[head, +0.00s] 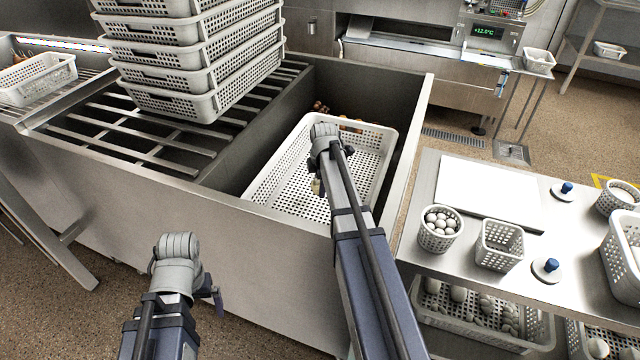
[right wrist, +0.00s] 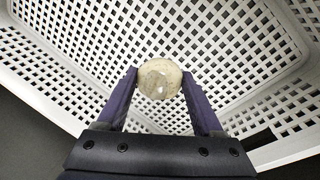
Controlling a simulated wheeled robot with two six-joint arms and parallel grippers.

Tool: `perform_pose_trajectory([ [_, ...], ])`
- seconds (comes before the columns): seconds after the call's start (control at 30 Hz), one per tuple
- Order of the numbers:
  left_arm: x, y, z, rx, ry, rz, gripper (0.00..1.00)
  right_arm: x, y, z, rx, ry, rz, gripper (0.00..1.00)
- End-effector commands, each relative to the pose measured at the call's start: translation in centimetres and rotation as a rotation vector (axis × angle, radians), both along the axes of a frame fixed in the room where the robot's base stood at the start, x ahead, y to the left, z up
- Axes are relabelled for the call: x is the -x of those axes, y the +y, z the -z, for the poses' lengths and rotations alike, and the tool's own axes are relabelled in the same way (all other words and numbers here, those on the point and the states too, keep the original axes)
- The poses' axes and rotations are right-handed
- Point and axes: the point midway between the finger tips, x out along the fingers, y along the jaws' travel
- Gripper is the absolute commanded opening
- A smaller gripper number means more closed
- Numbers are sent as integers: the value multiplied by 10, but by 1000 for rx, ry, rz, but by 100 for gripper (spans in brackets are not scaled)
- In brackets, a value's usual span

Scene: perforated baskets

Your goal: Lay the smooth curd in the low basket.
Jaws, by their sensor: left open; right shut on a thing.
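The low basket (head: 283,182) is a white perforated one, down in the steel basin. It fills most of the right wrist view (right wrist: 235,62). My right gripper (head: 318,186) is over the basket, mostly hidden by its own arm in the head view. In the right wrist view the right gripper (right wrist: 160,88) is shut on the smooth curd (right wrist: 160,76), a pale, round, glossy ball, held between the fingertips with the basket behind it. I cannot tell its exact height above the basket floor. My left gripper (head: 218,297) is open and empty, in front of the basin.
A stack of white baskets (head: 190,60) stands on the slatted rack (head: 150,140) left of the basin. Brown round things (head: 320,107) lie behind the low basket. At right, a steel table holds a white board (head: 490,192), small baskets (head: 500,245) and blue-knobbed lids (head: 547,268).

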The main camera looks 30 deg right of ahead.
Motion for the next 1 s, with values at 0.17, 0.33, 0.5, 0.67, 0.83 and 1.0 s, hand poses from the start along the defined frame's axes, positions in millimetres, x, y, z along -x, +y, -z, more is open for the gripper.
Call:
perform_pose_trajectory([
  [0.17,0,0,2,0,0,0,100,0,0,2,0,0,0,69],
  [0.33,0,0,2,0,0,0,100,0,0,2,0,0,0,88],
  [0.5,0,0,2,0,0,0,100,0,0,2,0,0,0,98],
  [0.67,0,0,2,0,0,0,100,0,0,2,0,0,0,98],
  [0.83,0,0,-3,0,0,0,100,0,0,-3,0,0,0,98],
  [1.0,0,0,-17,0,0,0,100,0,0,-17,0,0,0,98],
])
